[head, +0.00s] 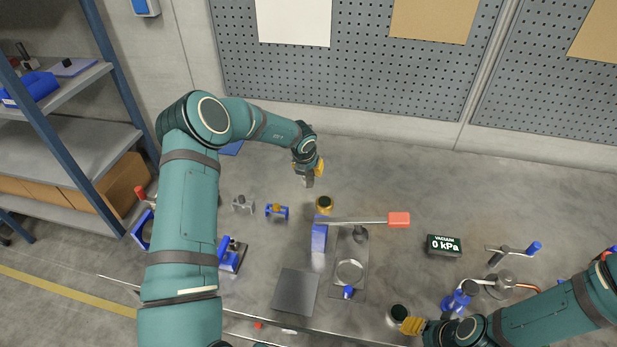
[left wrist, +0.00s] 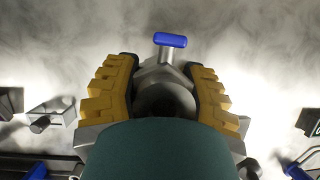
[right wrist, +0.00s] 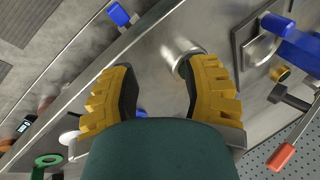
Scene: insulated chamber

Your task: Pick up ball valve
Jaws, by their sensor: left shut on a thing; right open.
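In the left wrist view, a grey metal ball valve (left wrist: 163,78) with a blue handle (left wrist: 171,40) sits between the yellow pads of my left gripper (left wrist: 165,85), which is shut on it. The lower part of the valve is hidden by my wrist. In the head view my left gripper (head: 310,167) is over the back of the bench, and only a grey part shows below its fingers. My right gripper (right wrist: 160,85) is open at the front edge, beside a round metal cup (right wrist: 186,64). The cup also shows in the head view (head: 398,313).
A red-handled lever (head: 398,219), a blue block (head: 319,236) and a flat plate (head: 296,291) occupy the middle of the bench. Small fittings (head: 277,211) lie left of them. A vacuum display (head: 444,246) reads 0 kPa. The back right of the bench is clear.

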